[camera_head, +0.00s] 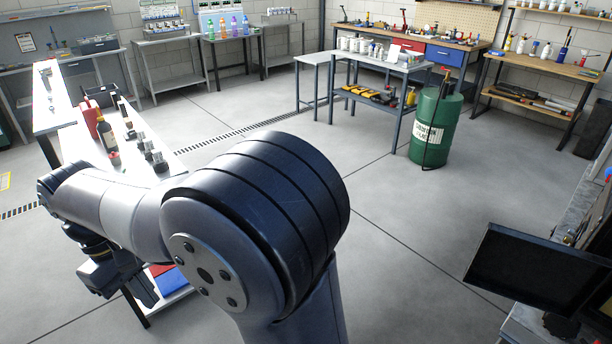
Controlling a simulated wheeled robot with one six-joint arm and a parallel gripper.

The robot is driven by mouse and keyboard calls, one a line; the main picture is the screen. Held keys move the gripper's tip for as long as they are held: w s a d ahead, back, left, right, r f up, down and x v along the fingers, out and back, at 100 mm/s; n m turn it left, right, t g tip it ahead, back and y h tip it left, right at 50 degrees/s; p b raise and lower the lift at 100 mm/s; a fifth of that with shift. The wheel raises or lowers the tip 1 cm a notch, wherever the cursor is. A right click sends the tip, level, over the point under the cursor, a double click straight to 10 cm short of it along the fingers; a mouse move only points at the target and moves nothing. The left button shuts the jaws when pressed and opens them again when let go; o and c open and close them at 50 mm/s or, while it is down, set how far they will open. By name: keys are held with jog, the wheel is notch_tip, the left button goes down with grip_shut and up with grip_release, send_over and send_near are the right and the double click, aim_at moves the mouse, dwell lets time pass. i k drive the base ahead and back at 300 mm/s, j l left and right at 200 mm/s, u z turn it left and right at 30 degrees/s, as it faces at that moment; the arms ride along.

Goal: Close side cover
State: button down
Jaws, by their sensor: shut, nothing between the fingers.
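I cannot pick out the side cover for certain in the head view. A dark, flat, tilted panel (537,274) stands at the lower right beside a grey unit; I cannot tell whether it is a screen or a cover. My gripper (142,288) hangs at the lower left, pointing down beside the white table, far from that panel. It looks shut and empty, though my arm hides part of it.
A white table (80,146) at the left holds bottles and small dark parts. A green drum (436,135) stands by a grey metal table (384,61). Workbenches line the back wall. The middle floor (400,215) is clear. My arm covers much of the lower left.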

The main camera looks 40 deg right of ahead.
aim_at(557, 279)
jog(key=l+z, duration=0.5)
jog(key=i+l+z, duration=0.1)
jog(key=l+z, duration=0.15)
jog(key=z, duration=0.2)
